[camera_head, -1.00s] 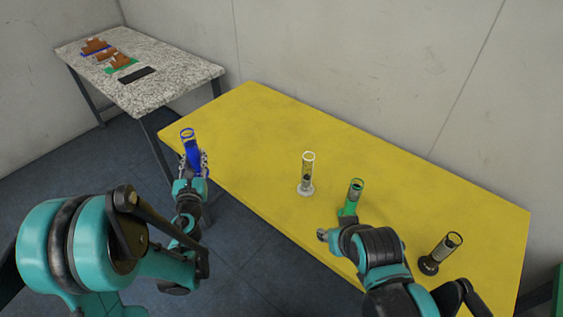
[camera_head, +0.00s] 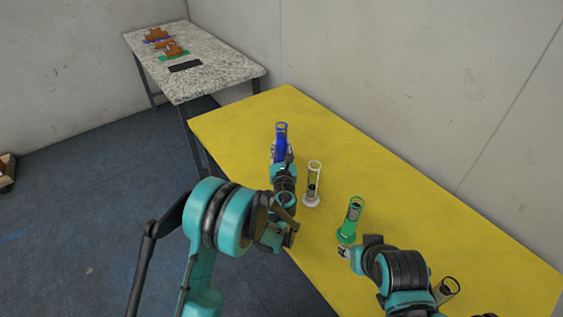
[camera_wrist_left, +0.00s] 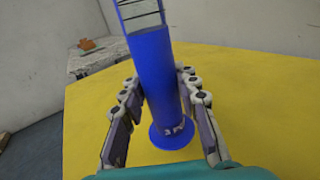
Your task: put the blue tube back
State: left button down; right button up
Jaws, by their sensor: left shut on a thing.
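My left gripper (camera_head: 281,160) is shut on the blue tube (camera_head: 281,138) and holds it upright over the yellow table, left of the clear white tube (camera_head: 314,182). In the left wrist view the blue tube (camera_wrist_left: 158,75) stands between the two fingers (camera_wrist_left: 160,105), slightly tilted, with its round base below them. I cannot tell whether that base touches the table. The green tube (camera_head: 350,222) stands upright on the table. My right gripper (camera_head: 345,251) is low beside its base, and its fingers are mostly hidden.
The yellow table (camera_head: 420,195) has free room behind the tubes. A dark tube (camera_head: 446,290) at the lower right is partly hidden by my right arm. A speckled table (camera_head: 220,80) at the back left holds brown objects on coloured mats (camera_head: 174,57) and a black pad (camera_head: 186,66).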

aim_at(282, 160)
pick_arm(q)
notch_tip(282, 160, down, 4)
jog(key=shift+f+b, duration=0.1)
jog(key=shift+b, duration=0.7)
jog(key=shift+r, duration=0.2)
jog(key=shift+f, duration=0.2)
jog(key=c, duration=1.1)
grip_release()
jog(key=shift+c, duration=0.2)
